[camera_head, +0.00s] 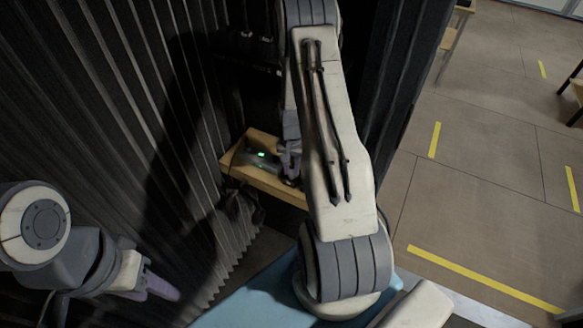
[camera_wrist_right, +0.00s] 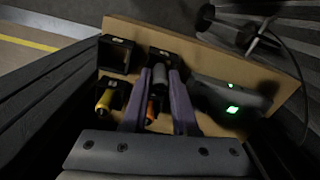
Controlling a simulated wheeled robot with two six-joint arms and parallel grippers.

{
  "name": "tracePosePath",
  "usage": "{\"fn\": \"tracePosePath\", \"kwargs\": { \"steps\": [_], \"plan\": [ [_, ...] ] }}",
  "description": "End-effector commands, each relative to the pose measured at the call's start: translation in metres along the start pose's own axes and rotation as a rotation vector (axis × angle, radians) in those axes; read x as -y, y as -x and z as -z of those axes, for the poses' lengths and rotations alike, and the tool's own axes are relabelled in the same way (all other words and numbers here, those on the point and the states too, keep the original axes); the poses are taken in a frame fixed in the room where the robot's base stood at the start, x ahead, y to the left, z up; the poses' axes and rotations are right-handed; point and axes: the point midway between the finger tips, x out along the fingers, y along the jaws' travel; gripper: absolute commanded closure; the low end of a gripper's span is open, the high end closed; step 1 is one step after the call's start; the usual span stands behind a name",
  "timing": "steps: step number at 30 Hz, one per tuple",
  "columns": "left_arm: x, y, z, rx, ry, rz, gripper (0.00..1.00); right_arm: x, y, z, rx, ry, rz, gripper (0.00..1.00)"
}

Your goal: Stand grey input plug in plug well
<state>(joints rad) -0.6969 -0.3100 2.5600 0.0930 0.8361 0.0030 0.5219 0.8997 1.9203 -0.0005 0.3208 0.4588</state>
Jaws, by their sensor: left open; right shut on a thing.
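In the right wrist view, the grey input plug (camera_wrist_right: 160,78) is a short grey cylinder between the purple fingertips of my right gripper (camera_wrist_right: 160,74), which is shut on it. A black, box-like plug well (camera_wrist_right: 162,53) is at the plug's far end. I cannot tell how deep the plug sits in it. In the head view, my right gripper (camera_head: 290,160) is over the wooden shelf, and the arm hides much of that area. My left gripper (camera_head: 158,286) is open and empty at the lower left, away from the shelf.
The wooden shelf (camera_wrist_right: 200,60) also holds an empty-looking black well (camera_wrist_right: 117,54), a yellow plug (camera_wrist_right: 104,100), an orange plug (camera_wrist_right: 150,109) and a dark device with green lights (camera_wrist_right: 238,98). A dark spool-like object (camera_wrist_right: 232,30) is beyond. A ribbed wall (camera_head: 120,130) stands close on the left.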

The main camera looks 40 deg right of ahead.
Motion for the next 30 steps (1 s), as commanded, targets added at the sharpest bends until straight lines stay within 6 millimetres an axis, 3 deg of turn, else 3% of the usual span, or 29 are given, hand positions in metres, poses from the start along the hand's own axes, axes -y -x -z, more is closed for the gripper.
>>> {"fn": "tracePosePath", "kwargs": {
  "steps": [12, 13, 15, 24, 29, 30],
  "plan": [
    [0.001, -0.007, 0.0, 0.0, -0.001, 0.0, 0.5, 0.0, -0.01, 0.0, 0.0, 0.0, 0.0, 1.0],
    [0.001, -0.007, 0.0, 0.0, -0.001, 0.0, 0.5, 0.0, -0.01, 0.0, 0.0, 0.0, 0.0, 0.62],
    [0.001, -0.007, 0.0, 0.0, -0.001, 0.0, 0.5, 0.0, -0.01, 0.0, 0.0, 0.0, 0.0, 0.43],
    [0.001, -0.007, 0.0, 0.0, -0.001, 0.0, 0.5, 0.0, -0.009, 0.0, 0.0, 0.0, 0.0, 0.43],
    [0.0, 0.006, 0.0, 0.0, 0.0, 0.0, 0.5, 0.0, 0.007, 0.0, -0.001, 0.0, 0.0, 0.43],
    [0.0, 0.001, 0.0, -0.001, 0.0, 0.0, 0.5, 0.001, 0.008, 0.001, -0.003, 0.0, 0.001, 0.43]
  ]
}}
